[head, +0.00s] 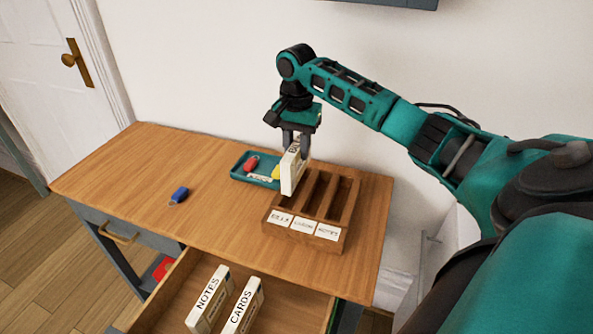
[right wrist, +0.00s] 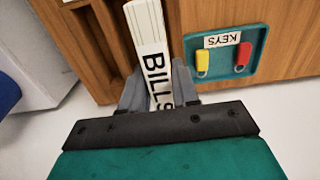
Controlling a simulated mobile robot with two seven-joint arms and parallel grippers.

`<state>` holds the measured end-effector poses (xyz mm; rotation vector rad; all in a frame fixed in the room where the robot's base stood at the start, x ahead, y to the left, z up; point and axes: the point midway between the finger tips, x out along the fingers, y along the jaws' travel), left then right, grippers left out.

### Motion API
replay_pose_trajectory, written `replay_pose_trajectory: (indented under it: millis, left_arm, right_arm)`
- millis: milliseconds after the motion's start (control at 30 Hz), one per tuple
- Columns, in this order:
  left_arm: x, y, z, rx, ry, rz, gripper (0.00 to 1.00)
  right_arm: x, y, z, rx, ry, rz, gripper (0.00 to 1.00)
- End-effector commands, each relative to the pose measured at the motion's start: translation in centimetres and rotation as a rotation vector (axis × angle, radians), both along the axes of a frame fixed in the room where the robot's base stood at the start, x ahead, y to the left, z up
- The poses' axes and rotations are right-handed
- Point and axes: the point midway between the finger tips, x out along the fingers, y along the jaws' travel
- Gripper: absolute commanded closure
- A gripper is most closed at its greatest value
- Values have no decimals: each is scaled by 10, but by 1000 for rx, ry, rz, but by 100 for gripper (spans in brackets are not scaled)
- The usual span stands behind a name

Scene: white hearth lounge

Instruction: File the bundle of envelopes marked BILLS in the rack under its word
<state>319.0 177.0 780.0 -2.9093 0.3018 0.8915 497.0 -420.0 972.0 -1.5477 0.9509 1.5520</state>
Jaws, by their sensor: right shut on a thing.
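My right gripper (head: 294,148) is shut on the white bundle marked BILLS (head: 290,175), held upright. In the right wrist view the word BILLS reads along the bundle (right wrist: 149,35), between the two fingers (right wrist: 160,92). The wooden rack (head: 343,243) stands on the desk with several slots and word labels: BILLS (head: 281,218) at left, CARDS in the middle, NOTES at right. The bundle is at the rack's left side, over the BILLS slot's back part. I cannot tell whether its lower end is inside the slot. My left gripper is not in view.
A teal KEYS tray (head: 237,174) with red and yellow key tags sits just left of the bundle. A blue tag (head: 179,195) lies on the desk (head: 130,175). The open drawer (head: 172,298) in front holds the NOTES (head: 208,299) and CARDS (head: 243,306) bundles.

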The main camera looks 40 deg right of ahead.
Motion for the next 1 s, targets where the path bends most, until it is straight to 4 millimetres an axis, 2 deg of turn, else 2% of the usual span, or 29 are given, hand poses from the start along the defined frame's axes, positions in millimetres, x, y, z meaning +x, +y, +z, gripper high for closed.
replay_pose_trajectory:
  millis: [500, 900, 933, 1000]
  left_arm:
    - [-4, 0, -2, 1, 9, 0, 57]
    - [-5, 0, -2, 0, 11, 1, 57]
    - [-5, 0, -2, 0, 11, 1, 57]
    - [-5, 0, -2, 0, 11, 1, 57]
  right_arm:
    - [0, 1, -66, -1, 0, 4, 100]
    - [0, 1, -71, 0, -2, 5, 100]
    - [0, 1, -71, 0, -2, 5, 68]
    - [0, 1, -71, 0, -2, 5, 62]
